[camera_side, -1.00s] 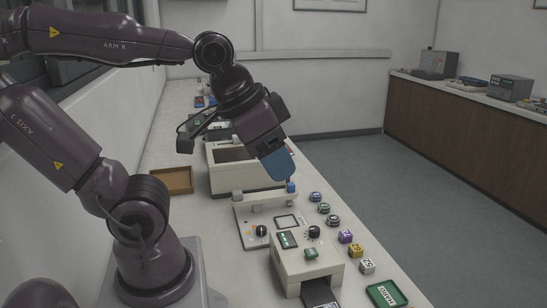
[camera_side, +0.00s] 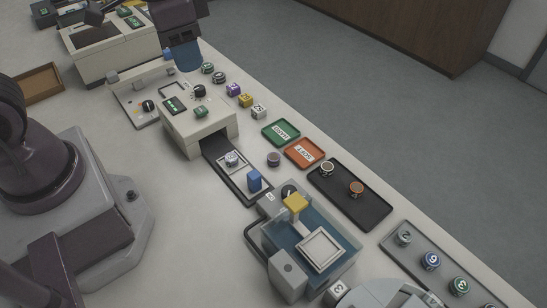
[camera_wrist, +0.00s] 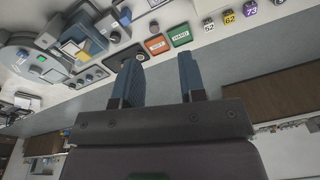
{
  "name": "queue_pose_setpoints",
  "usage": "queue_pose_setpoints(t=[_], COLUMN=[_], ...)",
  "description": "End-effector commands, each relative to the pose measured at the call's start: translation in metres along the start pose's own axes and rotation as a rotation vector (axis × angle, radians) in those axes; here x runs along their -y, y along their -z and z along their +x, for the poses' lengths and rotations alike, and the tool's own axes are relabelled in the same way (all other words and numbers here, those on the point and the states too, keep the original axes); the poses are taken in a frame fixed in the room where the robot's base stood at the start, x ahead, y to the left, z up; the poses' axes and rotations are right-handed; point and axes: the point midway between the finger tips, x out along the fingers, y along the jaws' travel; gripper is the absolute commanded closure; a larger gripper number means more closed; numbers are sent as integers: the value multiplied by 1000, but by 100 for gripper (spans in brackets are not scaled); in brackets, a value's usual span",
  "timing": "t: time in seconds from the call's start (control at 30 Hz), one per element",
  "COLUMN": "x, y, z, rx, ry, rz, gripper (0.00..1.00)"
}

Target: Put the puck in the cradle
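My gripper (camera_side: 187,58) hangs above the far part of the bench, beside the cream press. In the wrist view its two blue fingers (camera_wrist: 160,62) stand apart with nothing between them. A light puck (camera_side: 232,159) sits in a pale square frame on the dark slide (camera_side: 222,152) coming out of the press. Other round pucks stand on the bench, including a dark one (camera_side: 327,168) and an orange one (camera_side: 356,188) on a black tray. A white square recess (camera_side: 320,250) tops the blue device in front. I cannot tell which puck or which holder the task means.
The press (camera_side: 199,120) has knobs on top. A blue block (camera_side: 254,179) stands on the slide. Green (camera_side: 281,133) and orange (camera_side: 304,153) trays lie along the bench edge, near numbered cubes (camera_side: 246,101). A grey tray (camera_side: 440,266) holds several pucks at front right.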

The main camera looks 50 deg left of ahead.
Motion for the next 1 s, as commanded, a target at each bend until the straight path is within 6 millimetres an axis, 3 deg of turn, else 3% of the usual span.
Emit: queue_pose_setpoints(t=[0.2,0.47,0.57,0.7,0.87,1.0], x=[-7,-21,-21,-19,-20,-21], y=[45,88,104,118,118,114], z=[70,151,160,156,161,183], rx=[130,147,107,57,48,52], ry=[-59,-152,-149,-119,-119,-124], rz=[410,1008,1206,1400,1498,1505], gripper=[62,62,62,62,62,62])
